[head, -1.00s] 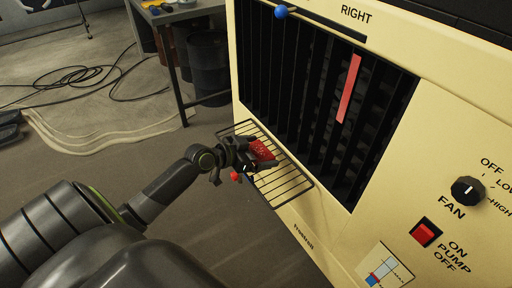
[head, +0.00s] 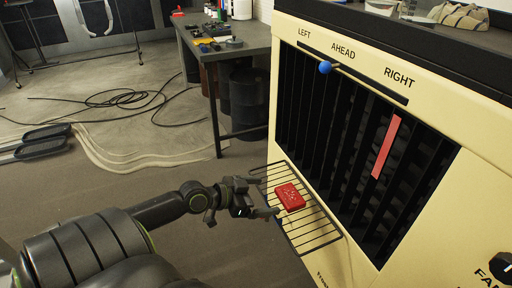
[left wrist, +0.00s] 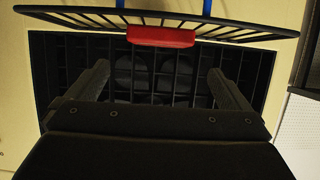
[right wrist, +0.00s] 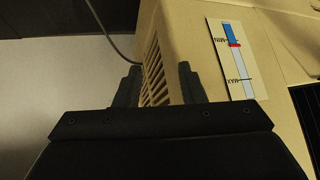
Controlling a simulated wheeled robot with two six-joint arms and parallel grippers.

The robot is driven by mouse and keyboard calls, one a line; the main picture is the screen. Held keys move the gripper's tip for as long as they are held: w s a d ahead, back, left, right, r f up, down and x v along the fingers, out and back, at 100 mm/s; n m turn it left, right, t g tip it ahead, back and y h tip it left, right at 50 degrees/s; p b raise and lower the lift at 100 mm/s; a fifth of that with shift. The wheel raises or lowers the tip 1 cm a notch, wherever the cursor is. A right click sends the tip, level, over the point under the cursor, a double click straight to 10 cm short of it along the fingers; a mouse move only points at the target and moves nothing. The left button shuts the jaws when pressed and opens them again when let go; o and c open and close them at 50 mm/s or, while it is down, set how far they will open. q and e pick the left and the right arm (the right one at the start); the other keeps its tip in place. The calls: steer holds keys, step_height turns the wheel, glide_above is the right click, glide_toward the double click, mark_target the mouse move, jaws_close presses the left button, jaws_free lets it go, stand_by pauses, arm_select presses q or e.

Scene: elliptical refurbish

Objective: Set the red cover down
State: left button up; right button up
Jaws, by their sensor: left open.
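The red cover (head: 290,196) lies on the wire rack (head: 316,239) on the front of the cream cooler (head: 335,262). It also shows in the left wrist view (left wrist: 161,37), at the rack's edge. My left gripper (head: 266,200) is just left of the cover, and its open fingers are apart from it. The left wrist view shows the two fingers (left wrist: 160,78) wide apart with nothing between them. My right gripper (right wrist: 158,76) is out of the head view. Its fingers are apart and empty, facing the cooler's vented side (right wrist: 156,72).
A blue knob (head: 325,67) sits in the slot above the dark louvers, and a red strip (head: 386,147) hangs on them. A workbench (head: 222,49) with tools stands behind.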

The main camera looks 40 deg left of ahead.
arm_select(q)
steer(key=s+d+f+n+g+y, duration=0.2)
steer(key=s+d+f, duration=0.2)
steer(key=s, duration=0.5)
steer(key=s+d+f+n+g+y, duration=0.2)
steer(key=s+d+f+n+g, duration=0.1)
steer(key=s+d, duration=0.5)
steer(key=shift+s+f+n, duration=0.3)
steer(key=shift+s+f, duration=0.35)
steer(key=shift+s, duration=0.05)
arm_select(e)
steer(key=shift+s+a+f+g, duration=0.15)
steer(key=shift+s+f+g, duration=0.15)
steer(key=shift+s, duration=0.15)
steer(key=shift+s+a+f+g, duration=0.1)
steer(key=shift+s+f+g, duration=0.1)
steer(key=shift+s+g, duration=0.15)
